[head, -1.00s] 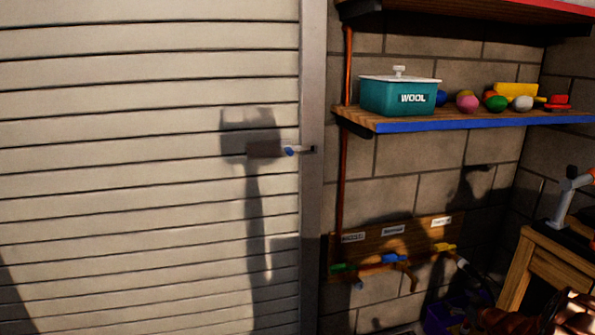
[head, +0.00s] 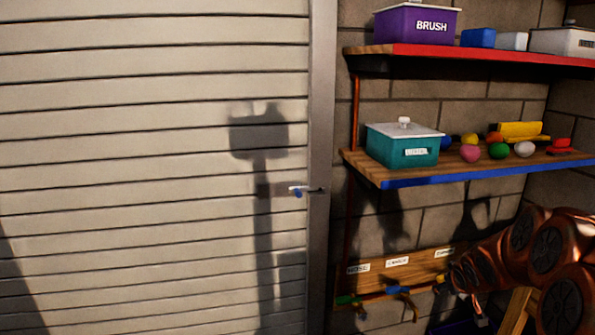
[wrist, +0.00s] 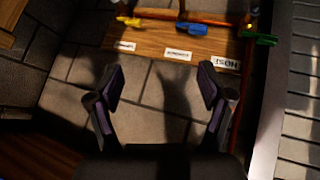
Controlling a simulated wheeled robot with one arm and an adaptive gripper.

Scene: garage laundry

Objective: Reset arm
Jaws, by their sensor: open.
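My gripper (wrist: 160,88) shows in the wrist view with its two dark fingers spread wide and nothing between them. It faces the block wall below a wooden board (wrist: 150,38) with labels and coloured hose fittings. In the head view my copper-coloured arm comes in from the lower right, near the same board (head: 412,270). The gripper's fingers cannot be made out clearly there.
A shelf with a blue edge (head: 460,175) holds a teal box (head: 400,150) and several coloured balls. Above it, a red-edged shelf (head: 480,55) holds a purple BRUSH box (head: 417,24). A slatted shutter door (head: 150,170) with a handle (head: 305,189) fills the left.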

